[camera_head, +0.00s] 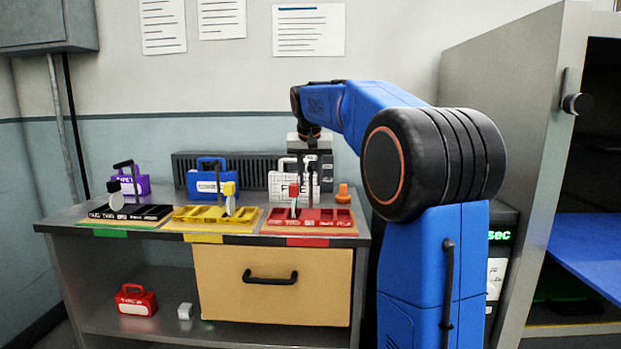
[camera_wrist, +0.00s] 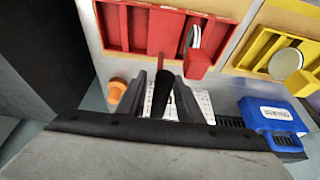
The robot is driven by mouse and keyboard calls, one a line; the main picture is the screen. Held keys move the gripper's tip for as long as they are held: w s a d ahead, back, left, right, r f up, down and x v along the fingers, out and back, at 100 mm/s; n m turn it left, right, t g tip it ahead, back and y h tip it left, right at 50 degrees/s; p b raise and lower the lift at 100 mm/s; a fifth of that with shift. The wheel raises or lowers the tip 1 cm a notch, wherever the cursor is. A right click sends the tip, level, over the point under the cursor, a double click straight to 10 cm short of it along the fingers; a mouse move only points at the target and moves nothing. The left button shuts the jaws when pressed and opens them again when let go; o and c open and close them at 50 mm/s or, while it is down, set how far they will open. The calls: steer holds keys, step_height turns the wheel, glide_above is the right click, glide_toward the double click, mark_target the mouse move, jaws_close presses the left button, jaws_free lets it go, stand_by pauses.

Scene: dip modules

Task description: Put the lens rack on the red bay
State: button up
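No label that I can read marks the lens rack. A white carry module (camera_head: 282,182) with a dark grid stands behind the red tray (camera_head: 335,225) and also shows in the wrist view (camera_wrist: 203,103). My gripper (camera_head: 311,165) is above and in front of it, pointing down. In the wrist view my gripper's two dark fingers (camera_wrist: 160,92) are apart, with a black handle-like bar between them; whether they touch it I cannot tell. The red tray lies on the board behind the red edge mark (camera_head: 307,242), with a red-topped lever (camera_wrist: 197,65) on it.
A blue module (camera_head: 206,184) and a purple module (camera_head: 137,186) stand left of the white one. An orange knob (camera_head: 343,193) is close on the right. Yellow (camera_head: 185,214) and black (camera_head: 110,214) trays lie to the left. A red module (camera_head: 136,300) sits on the lower shelf.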

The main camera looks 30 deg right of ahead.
steer(key=v, duration=1.1)
steer(key=shift+r, duration=0.3)
steer(key=shift+s+r, duration=0.15)
steer(key=shift+r, duration=0.1)
steer(key=shift+a, duration=0.1)
steer(key=shift+s+a, duration=0.1)
steer(key=shift+s, duration=0.05)
steer(key=s+a+f+n+y, duration=0.1)
steer(key=s+a+f+n, duration=0.1)
steer(key=s+a+f, duration=0.45)
steer(key=s+a+f+n, duration=0.2)
steer(key=s+a+f, duration=0.2)
steer(key=s+f, duration=0.55)
steer(key=s+a+f+n, duration=0.1)
steer(key=s+a+f, duration=0.2)
steer(key=s+f, duration=0.6)
steer(key=s+a+f+n+t+y, duration=0.1)
steer(key=s+a+f, duration=0.2)
steer(key=s+f, duration=0.7)
steer(key=shift+s+a+f+n+y, duration=0.2)
steer(key=shift+s+a+n+y, duration=0.15)
steer(key=shift+s, duration=0.65)
